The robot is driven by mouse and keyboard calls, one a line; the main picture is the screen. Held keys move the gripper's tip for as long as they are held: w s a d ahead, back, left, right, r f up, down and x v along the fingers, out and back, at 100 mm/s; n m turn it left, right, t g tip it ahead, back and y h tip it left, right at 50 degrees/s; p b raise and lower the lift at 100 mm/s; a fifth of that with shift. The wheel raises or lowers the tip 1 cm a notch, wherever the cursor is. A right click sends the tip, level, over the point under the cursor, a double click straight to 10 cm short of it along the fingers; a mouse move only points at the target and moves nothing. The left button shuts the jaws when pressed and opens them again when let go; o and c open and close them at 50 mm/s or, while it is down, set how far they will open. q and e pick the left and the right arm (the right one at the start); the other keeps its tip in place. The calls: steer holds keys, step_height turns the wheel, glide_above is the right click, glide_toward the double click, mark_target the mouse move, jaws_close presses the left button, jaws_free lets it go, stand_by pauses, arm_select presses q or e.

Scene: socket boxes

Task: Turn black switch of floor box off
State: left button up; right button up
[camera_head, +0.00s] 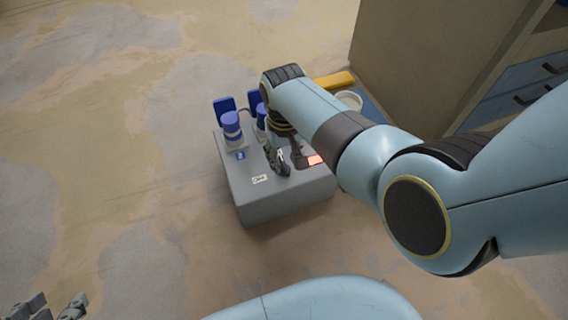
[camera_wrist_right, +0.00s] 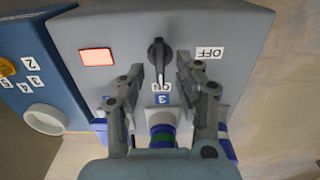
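The grey floor box (camera_head: 262,205) stands on the floor, with its black switch (camera_wrist_right: 157,50) on the top face. In the right wrist view the switch handle points down at the ON label (camera_wrist_right: 163,86), and the OFF label (camera_wrist_right: 210,53) is to the right of it. My right gripper (camera_wrist_right: 160,66) is open, one finger on each side of the switch handle, with gaps showing. In the head view my right gripper (camera_head: 281,160) is over the box and mostly hides the switch. My left gripper (camera_head: 57,306) is open and empty at the bottom left, partly cut off.
A red-orange lamp (camera_wrist_right: 97,57) glows on the box. Blue plugs (camera_head: 232,124) stand at its far left end. A blue box (camera_wrist_right: 30,72) with a white round socket (camera_wrist_right: 48,119) is beside it. A cabinet (camera_head: 430,60) stands behind. Floor at left is clear.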

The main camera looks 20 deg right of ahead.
steer(key=shift+s+f+b, duration=0.1)
steer(key=shift+f+b, duration=0.35)
steer(key=shift+f, duration=0.3)
arm_select(q)
steer(key=shift+s+d+f+t+b, duration=0.1)
steer(key=shift+s+f+t+b, duration=0.05)
steer(key=shift+f+t, duration=0.4)
steer(key=shift+s+f+t+b, duration=0.1)
steer(key=shift+f+t+b, duration=0.05)
steer(key=shift+f+t, duration=0.35)
arm_select(e)
steer(key=shift+f, duration=0.3)
arm_select(q)
steer(key=shift+r, duration=0.15)
arm_select(e)
jaws_close()
